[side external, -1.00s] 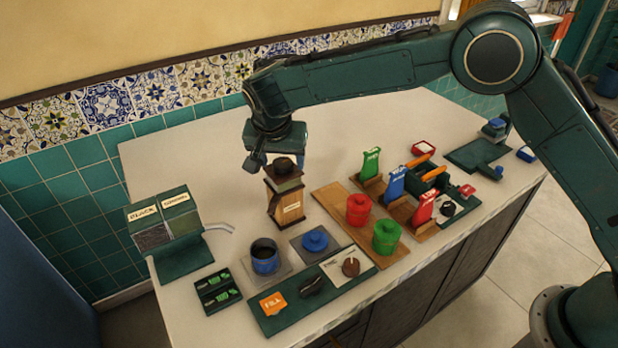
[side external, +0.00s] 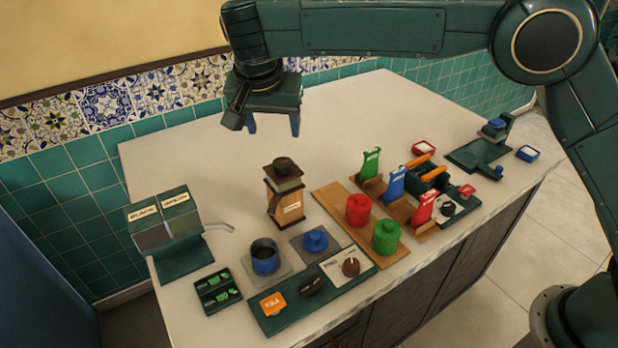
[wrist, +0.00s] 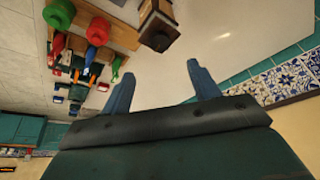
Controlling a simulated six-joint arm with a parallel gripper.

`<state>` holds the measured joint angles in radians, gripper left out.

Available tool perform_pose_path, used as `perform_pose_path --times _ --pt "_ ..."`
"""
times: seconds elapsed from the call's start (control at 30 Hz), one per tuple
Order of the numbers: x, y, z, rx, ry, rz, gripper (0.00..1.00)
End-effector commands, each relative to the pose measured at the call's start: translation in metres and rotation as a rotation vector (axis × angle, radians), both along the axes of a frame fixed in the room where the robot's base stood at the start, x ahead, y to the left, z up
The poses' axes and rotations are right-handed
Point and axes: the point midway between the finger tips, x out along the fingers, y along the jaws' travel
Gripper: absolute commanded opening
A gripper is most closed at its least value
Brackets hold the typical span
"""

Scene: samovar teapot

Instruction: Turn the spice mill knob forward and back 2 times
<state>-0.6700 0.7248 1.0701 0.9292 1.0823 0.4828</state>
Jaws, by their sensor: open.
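The spice mill (side external: 287,204) is a wooden box-shaped body with a pale label, standing upright on the white counter. Its dark round knob (side external: 284,165) sits on top. In the wrist view the mill's knob (wrist: 159,41) shows at the top centre, beyond the fingers. My gripper (side external: 273,130) is up above and behind the mill, clear of the knob, with its two blue fingers apart and nothing between them. The fingers also show spread in the wrist view (wrist: 160,85).
Red (side external: 359,209) and green (side external: 386,237) canisters stand right of the mill. A blue pot (side external: 265,257) and blue-lidded piece (side external: 315,241) sit in front. A two-part dispenser (side external: 165,225) stands left. The counter behind the mill is clear.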

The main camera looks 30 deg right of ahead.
Motion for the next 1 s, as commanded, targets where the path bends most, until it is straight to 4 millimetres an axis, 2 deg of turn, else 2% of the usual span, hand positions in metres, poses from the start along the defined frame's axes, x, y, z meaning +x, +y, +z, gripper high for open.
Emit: perform_pose_path --times 0.33,1.0 --pt "-0.006 0.005 0.017 0.002 0.0 -0.001 0.61" --pt "-0.005 0.004 0.015 0.0 0.001 -0.003 0.61"
